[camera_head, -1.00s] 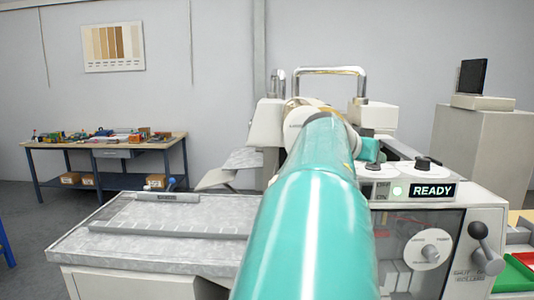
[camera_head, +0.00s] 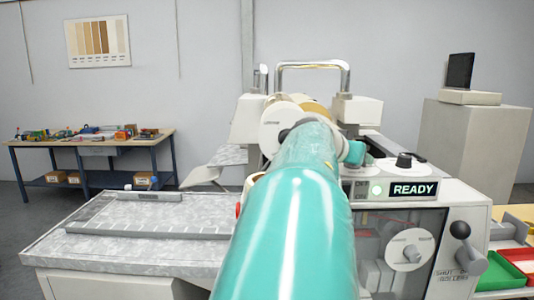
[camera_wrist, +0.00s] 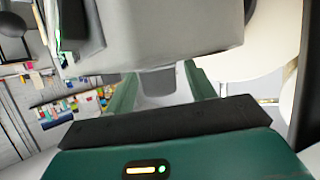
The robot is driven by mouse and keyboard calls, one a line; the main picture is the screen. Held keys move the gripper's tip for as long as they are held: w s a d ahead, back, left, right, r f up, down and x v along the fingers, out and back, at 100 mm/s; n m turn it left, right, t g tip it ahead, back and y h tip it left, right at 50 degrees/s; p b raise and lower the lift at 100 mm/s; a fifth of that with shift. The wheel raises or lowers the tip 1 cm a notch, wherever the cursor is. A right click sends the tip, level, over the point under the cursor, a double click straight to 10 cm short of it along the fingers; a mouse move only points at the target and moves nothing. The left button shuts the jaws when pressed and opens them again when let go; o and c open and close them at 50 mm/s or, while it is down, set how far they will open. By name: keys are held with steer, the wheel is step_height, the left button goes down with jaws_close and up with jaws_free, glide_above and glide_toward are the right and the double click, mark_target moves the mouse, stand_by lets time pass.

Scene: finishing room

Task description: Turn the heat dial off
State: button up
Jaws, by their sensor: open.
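The off-white machine carries a panel with a lit READY display (camera_head: 413,189) and a green lamp. A black dial (camera_head: 404,160) on a pale round base stands on its top, right of my teal arm. I cannot read a label that tells whether this is the heat dial. My arm hides the panel top to its left. In the wrist view my gripper (camera_wrist: 160,88) is open, its two green fingers apart. A grey block-like part (camera_wrist: 158,80) shows between and beyond the fingers; I see no dial there. The gripper's tips are hidden in the head view.
A pale knob (camera_head: 411,253) and a lever with a dark ball (camera_head: 461,230) are on the machine's front. A metal hoop (camera_head: 314,65) rises behind. Red and green trays (camera_head: 503,272) lie at right. A flat grey bed (camera_head: 140,230) extends left; a workbench (camera_head: 90,142) stands farther back.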

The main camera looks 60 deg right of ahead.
steer(key=shift+a, duration=0.1)
steer(key=c, duration=1)
steer(key=shift+n+t, duration=0.4)
steer(key=shift+t, duration=0.1)
steer(key=shift+w+n+t, duration=0.1)
steer(key=shift+n+t, duration=1.9)
steer(key=shift+t, duration=0.3)
steer(key=shift+n+t+y, duration=1.4)
steer(key=shift+n+t, duration=1.1)
steer(key=shift+t, duration=0.1)
steer(key=n+t+y, duration=0.4)
steer(key=n, duration=0.1)
steer(key=shift+y, duration=0.3)
steer(key=n+t+y, duration=0.1)
steer(key=n+y, duration=0.3)
steer(key=shift+f+y, duration=0.1)
steer(key=shift+y, duration=0.3)
steer(key=shift+n, duration=0.4)
